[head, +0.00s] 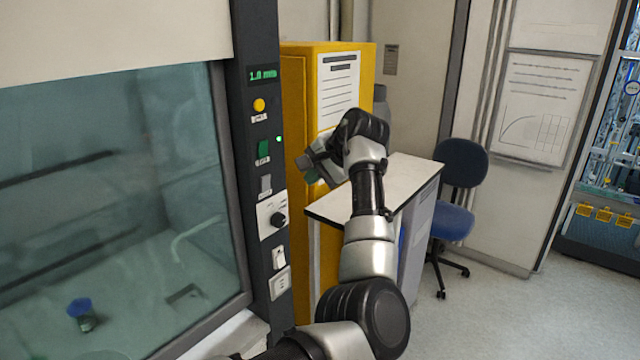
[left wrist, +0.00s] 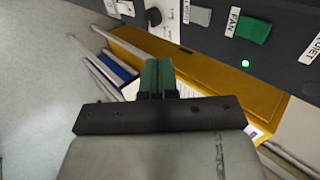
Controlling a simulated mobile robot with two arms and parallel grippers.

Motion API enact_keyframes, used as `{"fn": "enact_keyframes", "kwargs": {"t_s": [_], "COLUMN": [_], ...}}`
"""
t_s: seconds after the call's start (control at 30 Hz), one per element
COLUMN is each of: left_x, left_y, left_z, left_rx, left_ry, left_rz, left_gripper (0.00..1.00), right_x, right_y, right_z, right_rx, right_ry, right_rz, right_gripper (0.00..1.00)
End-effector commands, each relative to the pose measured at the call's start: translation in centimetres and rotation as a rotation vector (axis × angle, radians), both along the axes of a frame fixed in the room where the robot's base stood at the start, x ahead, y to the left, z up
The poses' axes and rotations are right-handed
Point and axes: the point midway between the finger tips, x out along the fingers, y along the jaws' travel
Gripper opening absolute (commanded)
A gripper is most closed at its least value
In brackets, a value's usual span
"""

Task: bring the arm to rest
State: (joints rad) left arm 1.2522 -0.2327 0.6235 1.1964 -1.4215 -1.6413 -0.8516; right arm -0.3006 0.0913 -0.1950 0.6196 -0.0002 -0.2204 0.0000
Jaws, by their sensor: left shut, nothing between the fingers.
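My left arm reaches up from the bottom middle of the head view. It bends at the top, so my left gripper (head: 308,168) points left toward the fume hood's control panel. In the left wrist view the two green fingers (left wrist: 158,76) are together, shut and empty. The panel with its green FAN switch (left wrist: 254,27) lies ahead of the fingers, apart from them as far as I can tell. The same green switch (head: 263,150) shows in the head view. My right gripper is not in view.
The fume hood's glass sash (head: 110,190) fills the left, with a blue-capped bottle (head: 82,312) behind it. A yellow cabinet (head: 297,110) and a white-topped bench (head: 412,172) stand close around my arm. A blue chair (head: 455,220) is to the right; the floor (head: 500,310) there is clear.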

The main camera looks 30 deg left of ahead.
Motion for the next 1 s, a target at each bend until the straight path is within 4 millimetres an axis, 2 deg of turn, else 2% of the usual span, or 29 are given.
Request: {"fn": "enact_keyframes", "kwargs": {"t_s": [0.2,0.53,0.67,0.77,0.87,0.9,0.97,1.0], "left_x": [0.0,0.0,0.6,2.1,3.7,4.2,4.7,4.8], "left_y": [0.0,0.0,0.0,-0.3,-1.0,-1.4,-2.1,-2.6], "left_z": [0.1,0.1,-1.9,-6.5,-13.5,-16.6,-21.1,-24.2], "left_rx": [0.000,0.000,0.016,0.046,0.073,0.077,0.077,0.071], "left_ry": [0.000,-0.001,0.002,0.003,-0.003,-0.007,-0.016,-0.021], "left_rz": [0.000,-0.001,-0.021,-0.074,-0.159,-0.197,-0.250,-0.282], "left_gripper": [0.00,0.00,0.00,0.00,0.00,0.00,0.00,0.00], "right_x": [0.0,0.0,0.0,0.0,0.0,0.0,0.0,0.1], "right_y": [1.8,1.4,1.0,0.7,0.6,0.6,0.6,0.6], "right_z": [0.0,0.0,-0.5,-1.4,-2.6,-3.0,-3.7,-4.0], "right_rx": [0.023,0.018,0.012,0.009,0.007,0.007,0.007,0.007], "right_ry": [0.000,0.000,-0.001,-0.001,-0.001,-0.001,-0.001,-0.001], "right_rz": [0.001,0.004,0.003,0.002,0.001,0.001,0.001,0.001], "right_gripper": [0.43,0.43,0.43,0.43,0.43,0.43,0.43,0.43]}}
